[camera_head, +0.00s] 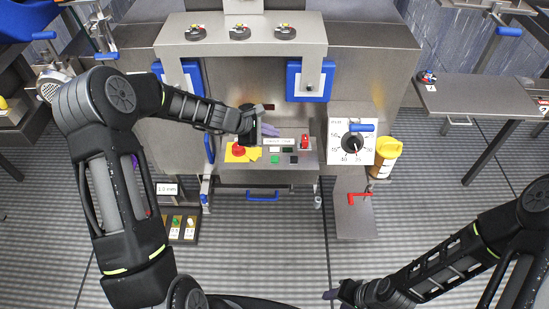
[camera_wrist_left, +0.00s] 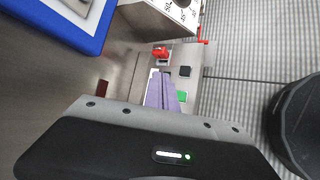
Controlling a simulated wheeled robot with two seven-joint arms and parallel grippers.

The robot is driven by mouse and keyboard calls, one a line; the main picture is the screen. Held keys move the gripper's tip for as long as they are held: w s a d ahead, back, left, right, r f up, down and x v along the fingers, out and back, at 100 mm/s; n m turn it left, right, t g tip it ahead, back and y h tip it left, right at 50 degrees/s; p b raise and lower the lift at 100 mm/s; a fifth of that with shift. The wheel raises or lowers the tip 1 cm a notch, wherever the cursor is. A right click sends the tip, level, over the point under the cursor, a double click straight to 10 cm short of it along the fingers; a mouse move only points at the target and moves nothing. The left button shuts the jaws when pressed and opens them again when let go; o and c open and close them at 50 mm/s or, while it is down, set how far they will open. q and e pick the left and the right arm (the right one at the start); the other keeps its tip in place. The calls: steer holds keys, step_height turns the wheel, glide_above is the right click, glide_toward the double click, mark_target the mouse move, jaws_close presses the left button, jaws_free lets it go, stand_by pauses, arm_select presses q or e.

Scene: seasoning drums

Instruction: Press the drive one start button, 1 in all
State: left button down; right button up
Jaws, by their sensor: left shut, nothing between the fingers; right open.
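A metal control panel (camera_head: 312,160) holds a green button (camera_head: 275,159), a black button (camera_head: 294,159), a white piece (camera_head: 274,149) and a red switch (camera_head: 305,141). The labels are too small to read, so I cannot tell which one is the drive one start button. My left gripper (camera_head: 269,130) is shut and empty, just behind the panel's buttons. In the left wrist view its purple fingers (camera_wrist_left: 160,92) reach over the panel beside the green button (camera_wrist_left: 182,96); contact cannot be made out. My right gripper (camera_head: 334,294) is low in the head view, far from the panel, open.
A red emergency knob (camera_head: 238,150) on yellow sits at the panel's left. A dial plate (camera_head: 352,135) and a yellow-capped container (camera_head: 386,157) stand to the right. Blue-framed plates (camera_head: 310,80) hang above. The grated floor (camera_head: 270,240) in front is mostly clear.

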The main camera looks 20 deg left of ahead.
arm_select(q)
steer(key=shift+f, duration=0.1)
steer(key=b, duration=0.6)
glide_above(272, 160)
step_height(272, 160, down, 7)
steer(key=shift+a+f, duration=0.1)
steer(key=shift+f, duration=0.05)
steer(key=shift+f+b, duration=0.7)
steer(key=shift+b, duration=0.1)
stand_by(1.3)
steer(key=shift+f+b, duration=0.45)
steer(key=shift+b, duration=0.1)
steer(key=shift+f+b, duration=0.45)
steer(key=shift+b, duration=0.05)
stand_by(0.5)
steer(key=shift+r, duration=0.1)
steer(key=shift+r+p, duration=0.65)
steer(key=shift+r, duration=0.15)
